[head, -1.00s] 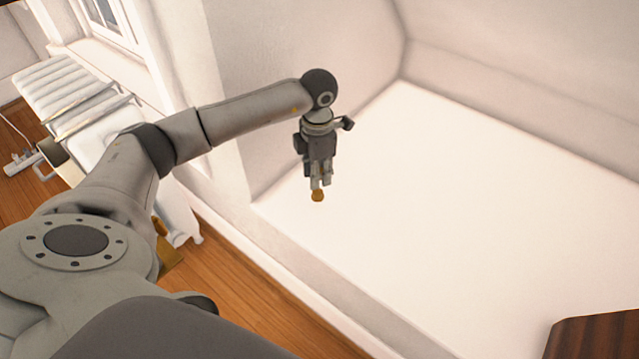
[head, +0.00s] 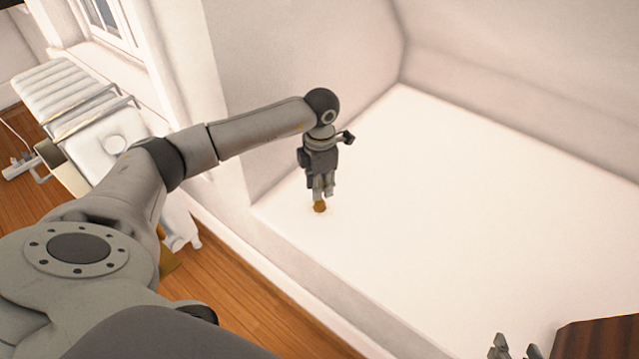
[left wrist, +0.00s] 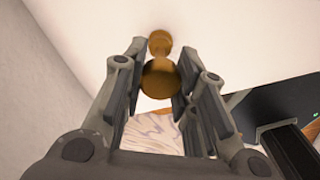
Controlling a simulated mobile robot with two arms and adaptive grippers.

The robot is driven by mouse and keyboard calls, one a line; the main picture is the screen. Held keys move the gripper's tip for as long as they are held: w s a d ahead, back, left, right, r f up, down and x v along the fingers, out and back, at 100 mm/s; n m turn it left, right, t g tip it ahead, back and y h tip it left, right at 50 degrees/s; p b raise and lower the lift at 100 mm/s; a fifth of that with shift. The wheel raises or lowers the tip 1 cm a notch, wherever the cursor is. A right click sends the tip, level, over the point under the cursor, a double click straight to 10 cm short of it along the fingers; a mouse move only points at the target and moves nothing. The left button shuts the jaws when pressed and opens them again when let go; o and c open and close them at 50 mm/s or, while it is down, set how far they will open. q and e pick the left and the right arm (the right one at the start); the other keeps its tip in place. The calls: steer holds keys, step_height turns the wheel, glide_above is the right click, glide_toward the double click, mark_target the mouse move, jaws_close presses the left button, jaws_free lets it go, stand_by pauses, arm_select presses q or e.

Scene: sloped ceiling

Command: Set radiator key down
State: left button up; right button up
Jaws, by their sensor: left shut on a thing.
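The radiator key (head: 320,207) is a small brass-coloured piece with rounded ends. My left gripper (head: 323,192) points down over the near left part of a broad white ledge (head: 430,200) and is shut on the key. In the left wrist view the key (left wrist: 160,78) sits between the two fingers, one round end beyond the tips against the white surface. The key is at or just above the ledge; I cannot tell whether it touches. The tips of my right gripper (head: 515,350) show at the bottom edge, mostly cut off.
A dark wooden piece (head: 598,338) is at the bottom right corner. A white radiator (head: 65,92) with rails stands at the left under a window (head: 107,22). Walls bound the ledge behind and at left. The ledge is otherwise bare; wooden floor (head: 235,300) lies below its front edge.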

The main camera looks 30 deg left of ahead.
arm_select(q)
steer(key=shift+f, duration=0.1)
steer(key=o, duration=1.1)
steer(key=shift+c, duration=0.2)
